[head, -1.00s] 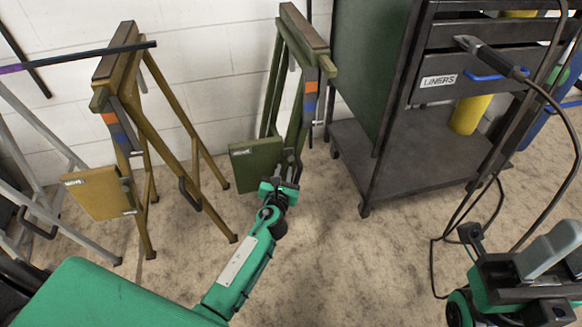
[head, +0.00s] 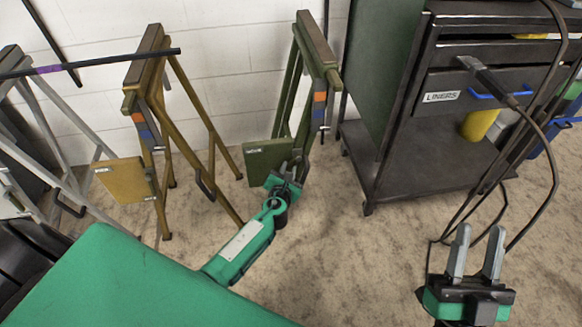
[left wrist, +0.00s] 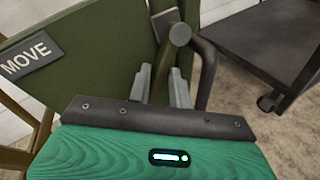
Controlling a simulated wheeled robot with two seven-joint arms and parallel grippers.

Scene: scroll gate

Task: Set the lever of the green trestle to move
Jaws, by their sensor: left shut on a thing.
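My left gripper (head: 291,168) is at the panel's right edge. In the left wrist view its grey fingers (left wrist: 161,84) are closed just below a round-ended knob, on what appears to be the trestle's lever (left wrist: 180,36); the fingers hide part of it. My right gripper (head: 477,252) is open and empty at the lower right.
An ochre trestle (head: 147,62) with its own MOVE panel stands to the left, with a grey trestle (head: 48,110) beyond it. A dark cart (head: 440,172) with a LINERS drawer stands right of the green trestle. A dark bent handle (left wrist: 208,70) is close beside the left fingers. The floor in front is clear.

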